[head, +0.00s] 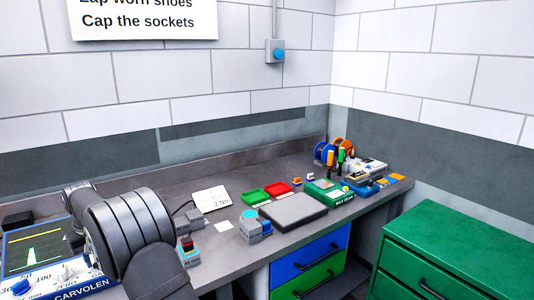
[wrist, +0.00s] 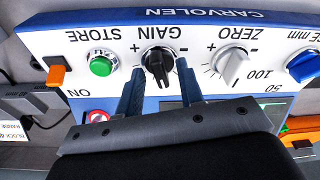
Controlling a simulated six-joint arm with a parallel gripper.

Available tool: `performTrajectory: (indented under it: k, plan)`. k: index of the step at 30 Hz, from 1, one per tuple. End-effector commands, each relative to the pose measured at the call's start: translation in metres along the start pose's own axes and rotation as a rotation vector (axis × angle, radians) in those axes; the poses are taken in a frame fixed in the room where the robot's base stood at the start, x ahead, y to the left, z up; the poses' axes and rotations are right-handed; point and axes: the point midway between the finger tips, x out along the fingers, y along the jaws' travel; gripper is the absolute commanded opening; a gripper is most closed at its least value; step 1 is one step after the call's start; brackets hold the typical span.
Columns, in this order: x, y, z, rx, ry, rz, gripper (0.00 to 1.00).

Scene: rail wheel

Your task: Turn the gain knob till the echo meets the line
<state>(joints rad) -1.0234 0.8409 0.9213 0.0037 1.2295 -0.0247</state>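The Carvolen unit's white control panel (wrist: 75,38) fills the upper wrist view, upside down. The black gain knob (wrist: 158,64) is at its middle, under the label GAIN. My gripper (wrist: 160,72) is open, with one blue finger on each side of the knob. Gaps show between knob and fingers; I cannot tell whether either touches. In the head view the unit's dark screen (head: 22,246) is at the lower left, with a green echo spike and a pale horizontal line above it. My arm covers the gripper and gain knob there.
Beside the gain knob are a green store button (wrist: 101,64), a grey zero knob (wrist: 230,66), a blue range knob (wrist: 303,66) and an orange switch (wrist: 57,75). In the head view, trays and a grey pad (head: 293,211) lie along the bench to the right.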

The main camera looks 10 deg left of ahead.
Motion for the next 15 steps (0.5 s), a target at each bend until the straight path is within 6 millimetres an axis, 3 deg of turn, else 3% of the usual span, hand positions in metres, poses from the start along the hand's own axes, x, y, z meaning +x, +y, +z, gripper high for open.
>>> performTrajectory:
  k: [6, 12, 15]
  plan:
    - [0.0002, 0.0000, 0.0000, 0.000, 0.000, 0.000, 0.35]
    - [0.0000, 0.0000, 0.0000, 0.000, 0.000, 0.000, 0.00]
    - [-0.0001, 0.0001, 0.0000, 0.000, 0.000, 0.000, 0.00]
